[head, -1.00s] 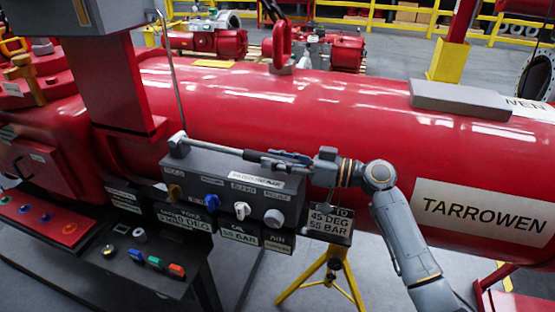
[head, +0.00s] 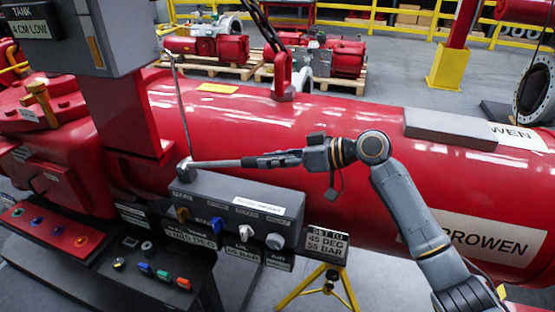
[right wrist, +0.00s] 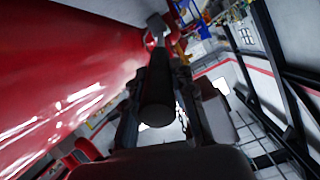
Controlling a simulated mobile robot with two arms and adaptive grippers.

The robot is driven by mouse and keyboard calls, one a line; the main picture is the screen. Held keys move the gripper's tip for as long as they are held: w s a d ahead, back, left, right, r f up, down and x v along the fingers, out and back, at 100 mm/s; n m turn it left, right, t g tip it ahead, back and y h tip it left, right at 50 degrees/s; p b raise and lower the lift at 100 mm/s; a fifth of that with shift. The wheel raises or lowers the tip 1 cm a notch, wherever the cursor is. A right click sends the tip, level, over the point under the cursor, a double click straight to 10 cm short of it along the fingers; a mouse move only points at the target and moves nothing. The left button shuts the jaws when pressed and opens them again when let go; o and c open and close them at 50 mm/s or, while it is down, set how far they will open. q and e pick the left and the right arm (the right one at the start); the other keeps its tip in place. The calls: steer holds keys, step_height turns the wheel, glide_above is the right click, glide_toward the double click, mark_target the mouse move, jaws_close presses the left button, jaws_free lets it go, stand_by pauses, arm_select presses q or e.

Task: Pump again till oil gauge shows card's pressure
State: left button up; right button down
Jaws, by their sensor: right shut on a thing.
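The pump lever (head: 222,164) is a grey bar above the dark control box (head: 285,208), close to level. My right gripper (head: 285,159) is shut on its right end; in the right wrist view the lever (right wrist: 157,85) runs between the fingers (right wrist: 158,112). The card (head: 327,242) at the box's right end reads 45 DEG and 55 BAR. A readout plate (head: 243,251) under the box ends in BAR; its leading digits are not clear enough to be sure. A DEG plate (head: 190,237) hangs to its left. My left gripper is out of view.
The large red cylinder (head: 340,130) lies close behind the lever. A thin upright rod (head: 180,105) rises near the lever's left end. A yellow stand (head: 325,285) is below the card.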

steer(key=r+p, duration=0.1)
steer(key=r, duration=0.1)
steer(key=a+r+p, duration=0.1)
steer(key=shift+w+r+h, duration=0.2)
steer(key=shift+r+h, duration=0.2)
steer(key=shift+w+a+r+h+p, duration=0.1)
steer(key=shift+a+r+h+p, duration=0.15)
steer(key=shift+p, duration=0.2)
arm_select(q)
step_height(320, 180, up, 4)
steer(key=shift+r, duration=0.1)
arm_select(e)
steer(key=c, duration=1.1)
jaws_free()
steer(key=shift+f, duration=0.1)
steer(key=shift+f+g, duration=0.1)
steer(key=shift+g, duration=0.2)
steer(key=shift+d, duration=0.2)
steer(key=v, duration=1.1)
steer(key=shift+s+d+r, duration=0.2)
steer(key=shift+s+r, duration=0.05)
steer(key=shift+r, duration=0.05)
